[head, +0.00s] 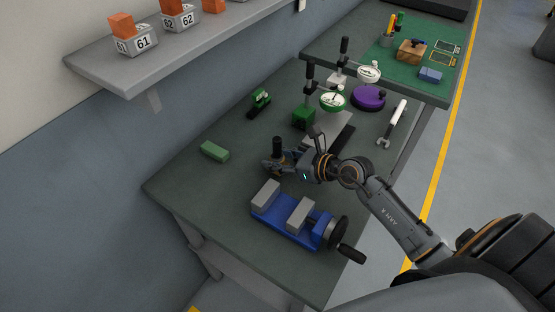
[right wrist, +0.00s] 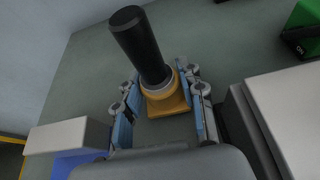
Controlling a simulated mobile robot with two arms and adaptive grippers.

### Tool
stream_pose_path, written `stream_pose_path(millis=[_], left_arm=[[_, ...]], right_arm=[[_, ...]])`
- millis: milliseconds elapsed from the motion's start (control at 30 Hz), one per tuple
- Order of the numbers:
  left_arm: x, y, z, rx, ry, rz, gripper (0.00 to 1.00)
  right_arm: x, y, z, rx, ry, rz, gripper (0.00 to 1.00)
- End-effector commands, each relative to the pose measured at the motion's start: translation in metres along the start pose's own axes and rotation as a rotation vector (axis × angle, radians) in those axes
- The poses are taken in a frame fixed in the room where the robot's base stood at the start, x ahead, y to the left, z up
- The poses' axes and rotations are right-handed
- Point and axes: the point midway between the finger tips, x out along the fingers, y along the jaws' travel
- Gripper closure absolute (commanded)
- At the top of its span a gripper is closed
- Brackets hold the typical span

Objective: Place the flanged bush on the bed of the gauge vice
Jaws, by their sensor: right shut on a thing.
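The gauge vice (head: 296,230) is blue with two grey jaws and a black handwheel. Its bed (head: 279,214) shows bare between the jaws. My right gripper (head: 272,166) is just behind the vice in the head view. It is shut on the flanged bush (head: 278,145), a black upright cylinder with a light collar and an orange-yellow flange. In the right wrist view, the bush (right wrist: 146,50) stands between the fingers (right wrist: 160,85), with its flange low between them. I cannot tell whether it touches the bench. A vice jaw (right wrist: 65,135) shows at lower left there. My left gripper is not in view.
A green block (head: 215,151) lies left on the bench (head: 200,185). Dial gauge stands (head: 304,118), a grey plate (head: 328,132), a purple disc (head: 368,98) and a wrench-like tool (head: 392,123) are behind and right of the gripper. The bench is clear left of the vice.

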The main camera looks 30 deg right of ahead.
Motion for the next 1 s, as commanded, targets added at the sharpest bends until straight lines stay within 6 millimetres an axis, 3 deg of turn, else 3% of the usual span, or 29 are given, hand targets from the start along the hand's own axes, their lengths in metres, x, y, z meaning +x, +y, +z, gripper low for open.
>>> stream_pose_path(millis=[467,500,600,1000], left_arm=[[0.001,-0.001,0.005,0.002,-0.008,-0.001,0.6],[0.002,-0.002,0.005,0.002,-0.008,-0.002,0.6],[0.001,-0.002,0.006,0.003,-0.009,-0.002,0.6],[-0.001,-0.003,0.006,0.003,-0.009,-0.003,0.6]], right_arm=[[0.005,0.0,-0.009,-0.001,-0.008,-0.001,1.0],[0.005,0.0,-0.012,0.0,-0.002,0.001,0.59],[0.005,0.0,-0.011,0.0,-0.002,0.001,0.39],[0.001,0.0,-0.009,0.0,-0.002,0.0,0.38]])
